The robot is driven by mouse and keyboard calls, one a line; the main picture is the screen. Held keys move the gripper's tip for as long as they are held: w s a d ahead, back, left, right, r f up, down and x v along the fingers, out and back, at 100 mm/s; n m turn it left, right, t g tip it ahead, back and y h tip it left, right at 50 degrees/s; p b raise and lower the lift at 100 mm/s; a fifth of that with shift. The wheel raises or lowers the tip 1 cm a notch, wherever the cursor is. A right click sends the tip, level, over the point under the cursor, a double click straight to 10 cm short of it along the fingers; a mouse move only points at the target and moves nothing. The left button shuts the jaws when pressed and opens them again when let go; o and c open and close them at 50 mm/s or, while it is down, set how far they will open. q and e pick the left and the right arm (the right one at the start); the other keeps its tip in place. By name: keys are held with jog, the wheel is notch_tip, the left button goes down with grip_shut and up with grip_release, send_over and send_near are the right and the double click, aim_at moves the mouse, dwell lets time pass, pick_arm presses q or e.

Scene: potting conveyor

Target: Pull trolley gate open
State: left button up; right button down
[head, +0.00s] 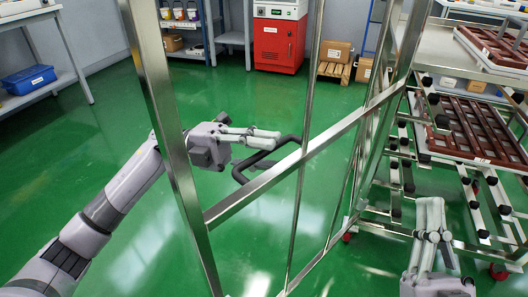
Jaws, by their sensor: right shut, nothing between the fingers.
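The trolley gate (176,150) is a tall silver metal frame with a diagonal brace, standing across the middle of the head view. It stands out at an angle from the trolley (450,48) on the right, whose shelves show beside it. A bent black handle (240,174) is by the brace. My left gripper (279,137) reaches in behind the gate's left post, with its fingertips close to the handle. Whether it grips the handle, I cannot tell. My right gripper (432,201) is shut and empty at the lower right, pointing up in front of the trolley's lower part.
Reddish-brown trays (470,125) lie on the trolley, with black-tipped rails below. A red and white cabinet (279,38) and cardboard boxes (335,52) stand at the back. A blue bin (28,80) sits on a shelf at left. The green floor behind the gate is clear.

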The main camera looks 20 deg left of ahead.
pick_arm(q)
jog(key=shift+d, duration=0.1)
jog(key=shift+c, duration=0.5)
grip_shut()
dwell(0.4)
